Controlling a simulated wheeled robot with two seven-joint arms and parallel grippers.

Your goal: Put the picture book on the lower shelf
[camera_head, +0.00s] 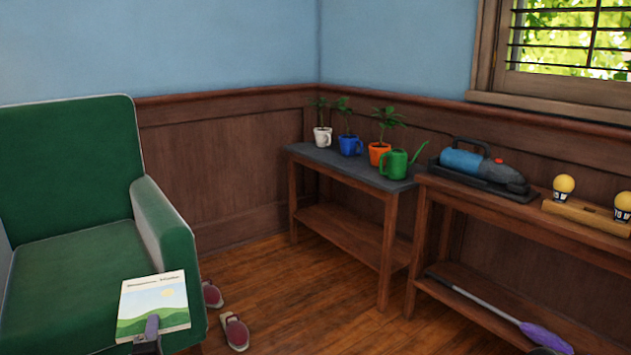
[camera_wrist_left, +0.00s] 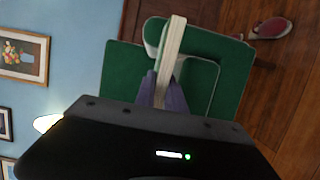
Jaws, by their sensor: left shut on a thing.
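The picture book (camera_head: 153,299) has a pale cover with green hills and a sun. My left gripper (camera_head: 152,328) is shut on its lower edge and holds it up in front of the green armchair. In the left wrist view the book (camera_wrist_left: 172,50) shows edge-on between the fingers of my left gripper (camera_wrist_left: 163,88). Two wooden tables stand along the right wall, each with a lower shelf. The left table's lower shelf (camera_head: 345,233) is bare. The right table's lower shelf (camera_head: 480,290) bears a purple-headed duster (camera_head: 543,337). My right gripper is not in view.
The green armchair (camera_head: 70,220) fills the left side, with slippers (camera_head: 235,332) on the floor beside it. Potted plants and a green watering can (camera_head: 395,164) stand on the left table. A blue handheld vacuum (camera_head: 470,164) lies on the right table. Open wood floor (camera_head: 300,300) lies between.

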